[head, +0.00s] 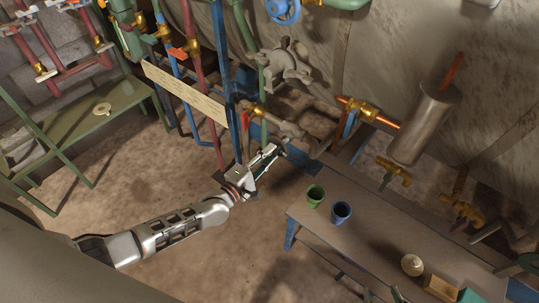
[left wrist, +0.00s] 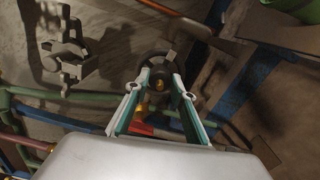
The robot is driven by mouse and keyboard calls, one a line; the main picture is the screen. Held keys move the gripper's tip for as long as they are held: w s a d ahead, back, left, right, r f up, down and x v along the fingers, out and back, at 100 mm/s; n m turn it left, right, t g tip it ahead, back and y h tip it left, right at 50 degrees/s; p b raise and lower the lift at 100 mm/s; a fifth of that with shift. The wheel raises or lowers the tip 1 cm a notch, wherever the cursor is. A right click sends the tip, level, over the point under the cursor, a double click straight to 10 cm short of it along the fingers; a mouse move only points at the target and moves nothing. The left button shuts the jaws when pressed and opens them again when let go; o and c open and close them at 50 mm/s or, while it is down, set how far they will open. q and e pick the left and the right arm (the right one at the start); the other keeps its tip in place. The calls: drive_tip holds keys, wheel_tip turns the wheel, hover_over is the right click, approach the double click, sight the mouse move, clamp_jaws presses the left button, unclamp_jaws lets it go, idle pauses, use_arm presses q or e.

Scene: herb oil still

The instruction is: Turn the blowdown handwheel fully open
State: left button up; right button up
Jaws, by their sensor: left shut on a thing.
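The blowdown handwheel shows in the left wrist view as a dark round wheel (left wrist: 156,60) with a brass-coloured centre, framed by my left fingers. My left gripper (left wrist: 161,78) is shut on it, with one green-padded finger on each side. In the head view my left gripper (head: 270,158) is at the low pipework left of the bench. The wheel is mostly hidden there, and its turn angle cannot be told. My right gripper (head: 496,250) is partly in view at the right edge, its fingers apart, over the bench.
The bench (head: 375,230) holds a green cup (head: 316,193), a blue cup (head: 341,211) and a round pale flask (head: 412,264). A red-handled valve (head: 247,119) and blue uprights stand close to my left gripper. The floor left of the bench is clear.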

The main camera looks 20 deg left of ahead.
use_arm(q)
drive_tip(key=shift+n, duration=0.7)
drive_tip(key=shift+r, duration=0.1)
drive_tip(key=o, duration=1.1)
drive_tip(key=v, duration=1.2)
